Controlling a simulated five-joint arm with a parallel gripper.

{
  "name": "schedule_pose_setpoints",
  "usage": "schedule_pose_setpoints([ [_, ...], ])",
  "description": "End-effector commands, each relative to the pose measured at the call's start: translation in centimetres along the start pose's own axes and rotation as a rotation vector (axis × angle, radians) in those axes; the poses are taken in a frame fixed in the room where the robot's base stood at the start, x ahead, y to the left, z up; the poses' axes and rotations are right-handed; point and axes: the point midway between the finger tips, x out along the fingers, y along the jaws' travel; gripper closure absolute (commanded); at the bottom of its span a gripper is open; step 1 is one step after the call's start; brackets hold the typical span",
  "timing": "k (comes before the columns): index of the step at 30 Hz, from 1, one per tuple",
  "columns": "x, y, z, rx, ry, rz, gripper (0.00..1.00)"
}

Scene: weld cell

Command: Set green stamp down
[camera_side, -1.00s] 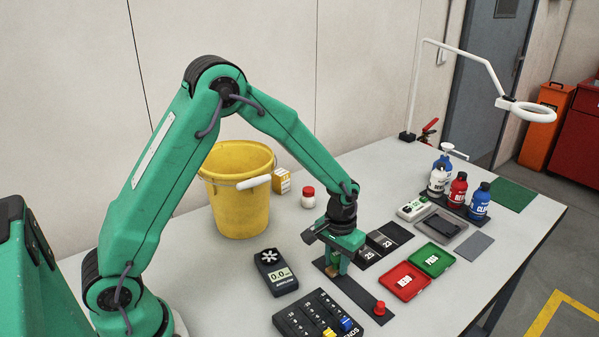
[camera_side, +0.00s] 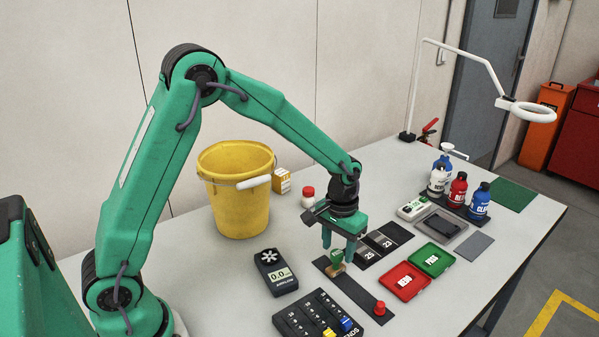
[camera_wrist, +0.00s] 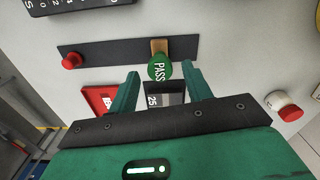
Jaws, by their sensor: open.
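The green stamp (camera_side: 337,256) stands on the far end of a dark strip (camera_side: 356,290). In the wrist view its round green top (camera_wrist: 158,67) reads PASS, and its tan base (camera_wrist: 160,46) rests on the strip. My gripper (camera_side: 338,251) is open above the stamp, with one finger to each side of its top. In the wrist view both fingers of my gripper (camera_wrist: 161,72) show a clear gap to the green top. The near finger partly covers the stamp in the side view.
A red knob (camera_side: 380,308) stands at the strip's other end. Red (camera_side: 404,281) and green (camera_side: 432,259) trays lie to the right. A yellow bucket (camera_side: 238,205) and a red-capped jar (camera_side: 308,197) stand behind.

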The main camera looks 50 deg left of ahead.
Motion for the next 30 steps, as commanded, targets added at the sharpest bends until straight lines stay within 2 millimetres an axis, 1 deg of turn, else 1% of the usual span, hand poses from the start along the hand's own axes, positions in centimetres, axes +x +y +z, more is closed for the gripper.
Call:
schedule_pose_setpoints([
  [1,-1.0,0.0,-0.1,0.0,0.005,0.001,0.51],
  [6,-3.8,0.0,-0.1,0.0,0.004,0.001,0.51],
  [9,-5.2,0.0,-0.1,0.0,0.004,0.001,0.51],
  [13,-6.5,0.0,-0.1,0.0,0.002,0.0,0.51],
  [19,-7.4,-0.1,0.0,0.0,0.0,0.0,0.51],
  [30,-7.4,-0.1,0.0,0.0,0.0,0.0,0.51],
])
